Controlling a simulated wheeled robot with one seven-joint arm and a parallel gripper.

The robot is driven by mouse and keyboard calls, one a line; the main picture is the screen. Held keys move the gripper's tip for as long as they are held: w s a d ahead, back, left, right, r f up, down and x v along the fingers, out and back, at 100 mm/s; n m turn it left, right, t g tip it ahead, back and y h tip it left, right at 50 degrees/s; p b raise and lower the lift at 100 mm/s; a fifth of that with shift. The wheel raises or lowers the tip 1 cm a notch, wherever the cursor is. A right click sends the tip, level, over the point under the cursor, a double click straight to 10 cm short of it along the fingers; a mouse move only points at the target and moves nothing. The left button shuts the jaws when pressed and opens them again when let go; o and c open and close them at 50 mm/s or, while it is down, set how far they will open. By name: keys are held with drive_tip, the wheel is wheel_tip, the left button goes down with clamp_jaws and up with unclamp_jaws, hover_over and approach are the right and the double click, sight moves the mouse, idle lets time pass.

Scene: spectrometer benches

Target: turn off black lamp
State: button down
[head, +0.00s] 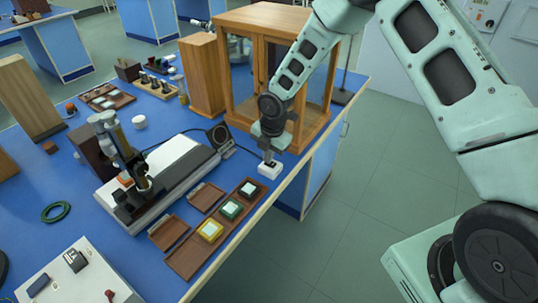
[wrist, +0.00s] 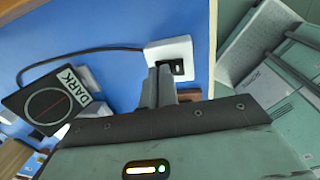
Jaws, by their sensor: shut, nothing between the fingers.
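The black lamp (head: 220,135) has a round face and stands on the blue bench beside the instrument. In the wrist view it is a black panel (wrist: 45,104) with a dark disc, a red line and a "DARK" label. A black cable runs from it to a small white switch box (head: 269,172), also in the wrist view (wrist: 168,49), near the bench edge. A black rocker (wrist: 178,68) shows on the box. My gripper (wrist: 164,68) is shut and empty, its fingertips right at the rocker. I cannot tell whether they touch it. In the head view my gripper (head: 268,158) points down over the box.
A wooden cabinet with glass panes (head: 265,45) stands behind my gripper. A grey-and-white instrument (head: 175,165) is at the left. A wooden tray (head: 185,262) with several framed samples lies in front. The bench's right edge is close by the switch box.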

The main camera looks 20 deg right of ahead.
drive_tip(key=shift+s+d+f, duration=0.15)
drive_tip(key=shift+s+f, duration=0.05)
drive_tip(key=shift+s, duration=0.1)
drive_tip(key=shift+s+d, duration=0.4)
drive_tip(key=shift+s, duration=0.1)
